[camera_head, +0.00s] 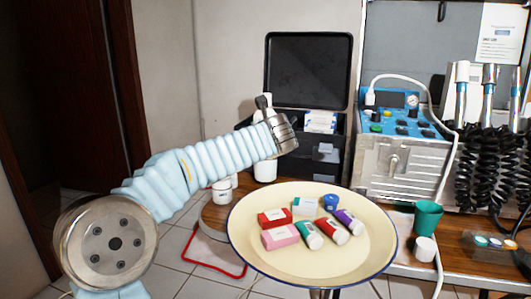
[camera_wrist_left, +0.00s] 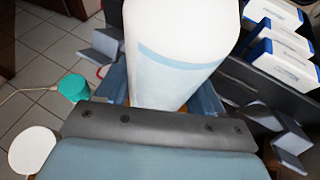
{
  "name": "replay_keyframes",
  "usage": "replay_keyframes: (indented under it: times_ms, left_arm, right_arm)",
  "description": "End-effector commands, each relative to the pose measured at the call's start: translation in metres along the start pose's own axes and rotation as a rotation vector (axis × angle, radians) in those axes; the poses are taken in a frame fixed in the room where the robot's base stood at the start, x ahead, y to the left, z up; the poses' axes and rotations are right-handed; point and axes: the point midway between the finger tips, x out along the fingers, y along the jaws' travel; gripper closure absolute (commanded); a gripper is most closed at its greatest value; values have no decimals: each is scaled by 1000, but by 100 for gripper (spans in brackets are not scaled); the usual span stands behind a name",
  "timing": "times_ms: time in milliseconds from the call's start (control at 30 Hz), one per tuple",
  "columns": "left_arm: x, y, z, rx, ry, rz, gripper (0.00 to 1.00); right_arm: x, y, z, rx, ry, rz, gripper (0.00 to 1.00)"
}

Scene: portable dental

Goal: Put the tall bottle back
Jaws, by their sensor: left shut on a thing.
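The tall bottle (camera_wrist_left: 178,45) is white with a pale blue band and fills the upper middle of the left wrist view. My left gripper (camera_wrist_left: 165,98) is shut on it, with blue-grey finger parts showing on either side. In the head view my left arm reaches to the black case, and its wrist hides most of the gripper. White parts of what looks like the bottle (camera_head: 265,171) show below and above the wrist. Whether its base touches anything is hidden. My right gripper is in neither view.
A black open case (camera_head: 328,172) with compartments stands behind the wrist; white-blue boxes (camera_wrist_left: 285,62) show beside the bottle. A cream round tray (camera_head: 250,257) holds several small boxes and tubes. A white jar (camera_head: 222,192) stands left. A dental unit (camera_head: 400,165) and teal cup (camera_head: 428,217) are right.

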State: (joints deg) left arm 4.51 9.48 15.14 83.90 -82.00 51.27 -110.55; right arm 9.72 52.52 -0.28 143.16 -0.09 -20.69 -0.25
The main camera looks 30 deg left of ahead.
Motion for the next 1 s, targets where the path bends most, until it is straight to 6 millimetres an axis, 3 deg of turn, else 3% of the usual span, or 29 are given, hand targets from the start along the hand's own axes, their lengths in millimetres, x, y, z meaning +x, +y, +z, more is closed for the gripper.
replay_keyframes:
  times_ms: [100, 467, 500, 533, 867, 1000]
  left_arm:
    - [6, 0, -17, 2, -1, -1, 76]
    - [7, 0, -20, 0, -2, -2, 76]
    - [7, 0, -20, 0, -1, -2, 29]
    - [7, 0, -20, 0, -1, -2, 25]
    - [6, 0, -17, 0, -1, -1, 22]
    - [-9, 0, -15, 0, -3, -2, 22]
  right_arm:
    - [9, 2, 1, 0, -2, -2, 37]
    - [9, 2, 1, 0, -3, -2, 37]
    - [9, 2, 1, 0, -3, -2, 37]
    - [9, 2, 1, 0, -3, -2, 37]
    - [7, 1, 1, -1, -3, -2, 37]
    - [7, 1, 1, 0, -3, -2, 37]
